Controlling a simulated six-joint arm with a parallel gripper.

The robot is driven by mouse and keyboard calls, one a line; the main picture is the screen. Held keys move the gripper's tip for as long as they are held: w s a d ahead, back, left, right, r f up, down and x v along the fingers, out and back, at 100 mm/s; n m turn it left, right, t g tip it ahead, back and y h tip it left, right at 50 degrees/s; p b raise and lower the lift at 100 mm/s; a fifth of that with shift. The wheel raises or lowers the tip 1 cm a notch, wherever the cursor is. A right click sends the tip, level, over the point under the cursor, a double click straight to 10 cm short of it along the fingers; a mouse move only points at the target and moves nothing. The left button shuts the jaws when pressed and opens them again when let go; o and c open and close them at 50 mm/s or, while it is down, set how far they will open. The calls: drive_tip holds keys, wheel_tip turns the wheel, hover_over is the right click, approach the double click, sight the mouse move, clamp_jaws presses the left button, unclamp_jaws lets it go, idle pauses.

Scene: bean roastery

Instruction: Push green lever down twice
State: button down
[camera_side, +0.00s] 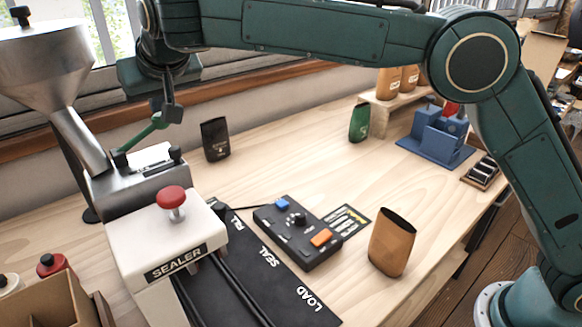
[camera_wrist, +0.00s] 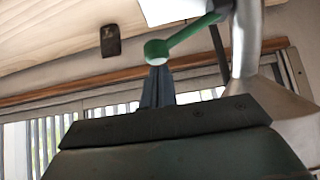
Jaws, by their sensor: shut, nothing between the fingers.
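The green lever (camera_side: 141,135) sticks up and to the right from the metal dispenser with the funnel (camera_side: 62,105). Its round knob end is at the upper right, close to my gripper (camera_side: 172,112). In the wrist view the green lever (camera_wrist: 190,33) runs to a knob just past my gripper's fingertips (camera_wrist: 157,72). My gripper is shut and empty, with its fingers together. The fingertips seem to be at or just above the knob; I cannot tell whether they touch it.
The sealer (camera_side: 170,250) with a red knob stands in front of the dispenser. A black bag (camera_side: 215,139) stands right of the lever. A control box (camera_side: 297,232) and an orange bag (camera_side: 392,242) are farther right. Bare table lies behind the box.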

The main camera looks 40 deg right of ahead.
drive_tip(key=shift+f, duration=1.7)
drive_tip(key=shift+r, duration=3.05)
drive_tip(key=shift+d+r, duration=0.1)
drive_tip(key=shift+d+r, duration=0.1)
drive_tip(key=shift+d, duration=0.15)
drive_tip(key=s+d+r, duration=0.2)
drive_tip(key=s+d, duration=0.3)
drive_tip(key=d, duration=0.3)
drive_tip(key=s+d+r+g, duration=0.1)
drive_tip(key=s+d, duration=0.4)
drive_tip(key=d, duration=0.3)
drive_tip(key=s+d+r, duration=0.2)
drive_tip(key=s+d, duration=0.3)
drive_tip(key=d, duration=0.3)
drive_tip(key=s+d+f, duration=0.2)
drive_tip(key=s+f, duration=0.2)
drive_tip(key=s, duration=0.4)
drive_tip(key=s+d+f+g, duration=0.1)
drive_tip(key=s+d+f, duration=0.2)
drive_tip(key=s, duration=0.6)
drive_tip(key=s+d+f+g, duration=0.1)
drive_tip(key=s+d+f, duration=0.1)
drive_tip(key=s+f, duration=0.5)
drive_tip(key=shift+s+d, duration=0.4)
drive_tip(key=shift+s, duration=0.45)
